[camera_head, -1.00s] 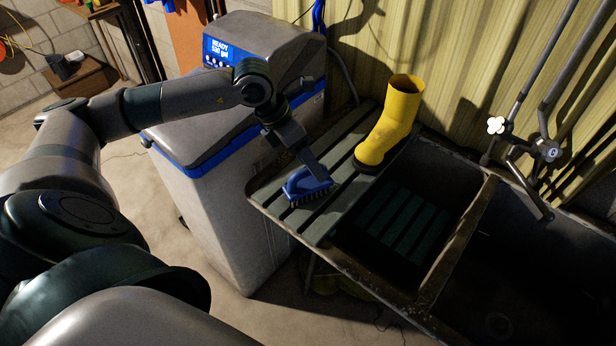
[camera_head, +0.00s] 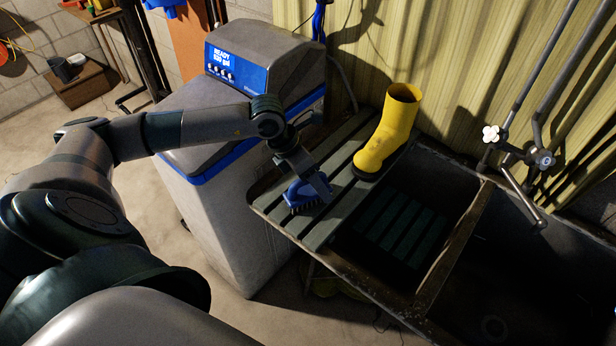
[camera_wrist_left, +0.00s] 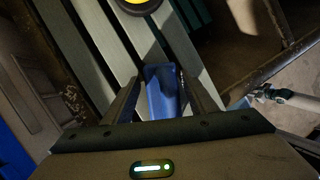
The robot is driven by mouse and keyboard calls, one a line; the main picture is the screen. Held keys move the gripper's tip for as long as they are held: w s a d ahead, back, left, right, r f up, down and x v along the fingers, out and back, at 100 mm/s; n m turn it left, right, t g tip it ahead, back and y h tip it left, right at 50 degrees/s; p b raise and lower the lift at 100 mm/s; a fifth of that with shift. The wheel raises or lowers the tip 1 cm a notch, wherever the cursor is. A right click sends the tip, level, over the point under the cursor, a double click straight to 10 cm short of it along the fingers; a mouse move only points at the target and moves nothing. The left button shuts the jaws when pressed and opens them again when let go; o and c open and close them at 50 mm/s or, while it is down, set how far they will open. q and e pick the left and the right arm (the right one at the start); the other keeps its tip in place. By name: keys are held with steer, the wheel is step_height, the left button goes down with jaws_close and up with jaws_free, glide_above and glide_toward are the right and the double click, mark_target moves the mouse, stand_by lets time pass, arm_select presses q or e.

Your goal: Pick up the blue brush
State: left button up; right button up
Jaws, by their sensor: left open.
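The blue brush (camera_head: 303,195) with dark bristles rests on the grey-green slatted board at the left end of the sink. My left gripper (camera_head: 318,189) is over the brush, pointing down, and partly covers it in the head view. In the left wrist view the blue brush (camera_wrist_left: 162,92) lies between the two fingers of my open left gripper (camera_wrist_left: 163,95). I cannot tell whether either finger touches it. My right gripper is in neither view.
A yellow boot (camera_head: 388,130) stands on the slatted board (camera_head: 322,231), right of and behind the brush. The water softener (camera_head: 225,225) stands to the left, near my left arm. The dark sink basin (camera_head: 520,270) and a tap (camera_head: 541,157) lie to the right.

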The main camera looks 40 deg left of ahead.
arm_select(q)
steer(key=c, duration=1)
steer(key=shift+r, duration=0.1)
